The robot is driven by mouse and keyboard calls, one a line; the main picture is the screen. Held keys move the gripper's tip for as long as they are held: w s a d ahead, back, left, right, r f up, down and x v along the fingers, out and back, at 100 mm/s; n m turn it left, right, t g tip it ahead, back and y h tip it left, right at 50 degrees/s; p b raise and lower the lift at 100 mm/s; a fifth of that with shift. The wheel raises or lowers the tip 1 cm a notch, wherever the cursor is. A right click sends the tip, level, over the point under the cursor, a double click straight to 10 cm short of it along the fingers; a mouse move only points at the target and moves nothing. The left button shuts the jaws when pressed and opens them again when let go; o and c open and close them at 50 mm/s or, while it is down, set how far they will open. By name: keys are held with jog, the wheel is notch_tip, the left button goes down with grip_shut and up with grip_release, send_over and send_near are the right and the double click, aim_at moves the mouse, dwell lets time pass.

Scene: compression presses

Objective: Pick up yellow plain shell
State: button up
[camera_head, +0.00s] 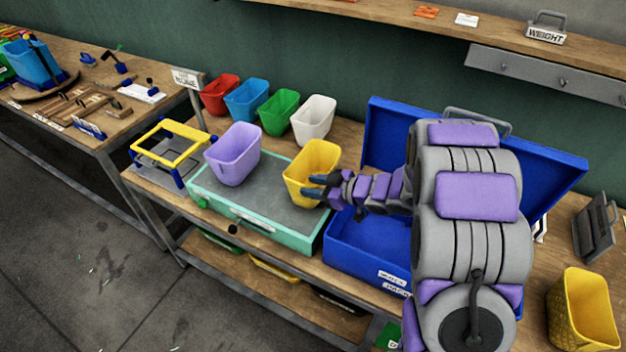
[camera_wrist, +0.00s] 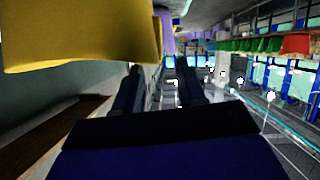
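The yellow plain shell (camera_head: 312,165) stands upright on the right part of the grey-topped, teal-edged case on the bench. It fills the upper left of the wrist view (camera_wrist: 80,38). My gripper (camera_head: 312,187) reaches in from the right, with its fingertips overlapping the shell's lower front side. In the wrist view the two fingers (camera_wrist: 160,85) are apart, with no object visible between them. The shell lies to the upper left of the fingers there; whether a finger touches it I cannot tell. My arm hides part of the blue box behind it.
A purple shell (camera_head: 232,154) stands left of the yellow one on the case (camera_head: 262,222). Red, blue, green and white shells (camera_head: 313,120) line the back. An open blue box (camera_head: 360,245) is to the right. A textured yellow shell (camera_head: 582,312) stands at far right.

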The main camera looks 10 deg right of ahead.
aim_at(299, 184)
jog(key=b+x, duration=0.1)
jog(key=x, duration=0.3)
jog(key=shift+w+a, duration=0.2)
jog(key=shift+a, duration=0.2)
grip_shut()
